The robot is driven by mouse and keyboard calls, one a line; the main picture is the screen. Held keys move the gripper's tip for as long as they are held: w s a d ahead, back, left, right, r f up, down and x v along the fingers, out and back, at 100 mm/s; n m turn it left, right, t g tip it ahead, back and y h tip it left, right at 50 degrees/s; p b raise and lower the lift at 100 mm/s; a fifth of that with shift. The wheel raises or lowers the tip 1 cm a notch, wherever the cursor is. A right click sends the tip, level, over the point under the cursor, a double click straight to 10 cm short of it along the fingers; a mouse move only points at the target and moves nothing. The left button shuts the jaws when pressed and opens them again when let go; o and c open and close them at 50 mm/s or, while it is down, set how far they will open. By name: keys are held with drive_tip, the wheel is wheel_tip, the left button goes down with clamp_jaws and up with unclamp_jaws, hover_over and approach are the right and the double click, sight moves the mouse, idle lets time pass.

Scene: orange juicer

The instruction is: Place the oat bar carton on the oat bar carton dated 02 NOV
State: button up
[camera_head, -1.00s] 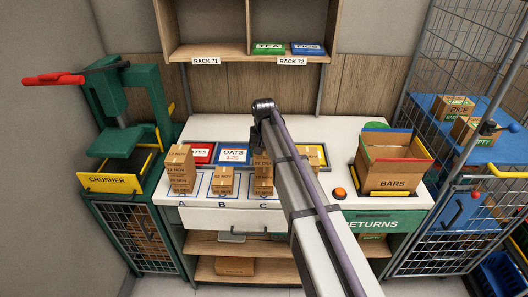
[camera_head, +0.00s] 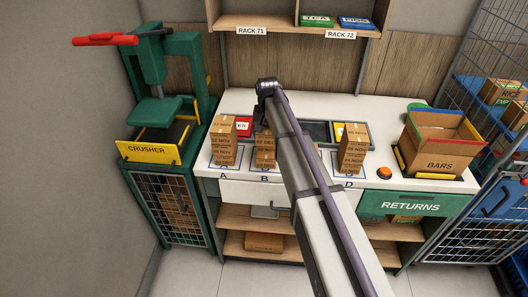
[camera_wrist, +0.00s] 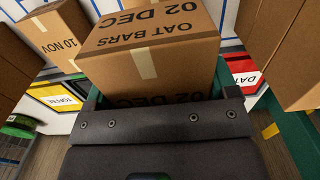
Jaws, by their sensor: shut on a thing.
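The carton (camera_wrist: 150,45) marked OAT BARS 02 DEC is held between the green fingers of my gripper (camera_wrist: 158,95). In the head view a carton (camera_head: 264,140) with a matching label shows at column B, left of my arm. Cartons below it are partly visible; I cannot tell whether it touches them. A tall stack (camera_head: 222,145) stands at A and another stack (camera_head: 352,150) at D. Column C is largely hidden behind my arm. Which carton reads 02 NOV is too small to tell. In the wrist view a carton (camera_wrist: 62,30) marked 10 NOV stands to the left.
The green crusher (camera_head: 160,110) stands left of the white counter. The BARS box (camera_head: 437,150) and an orange button (camera_head: 384,172) are on the right, above the RETURNS flap (camera_head: 410,205). A rack shelf (camera_head: 290,28) hangs above. Neighbouring stacks stand close to the held carton.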

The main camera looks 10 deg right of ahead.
sight(267, 149)
wheel_tip(267, 149, down, 6)
drive_tip(key=b, duration=0.4)
drive_tip(key=shift+f, duration=0.15)
drive_tip(key=shift+r, duration=0.25)
drive_tip(key=shift+c, duration=0.5)
drive_tip(key=shift+f, duration=0.2)
drive_tip(key=o, duration=1)
drive_tip(key=shift+r, duration=0.15)
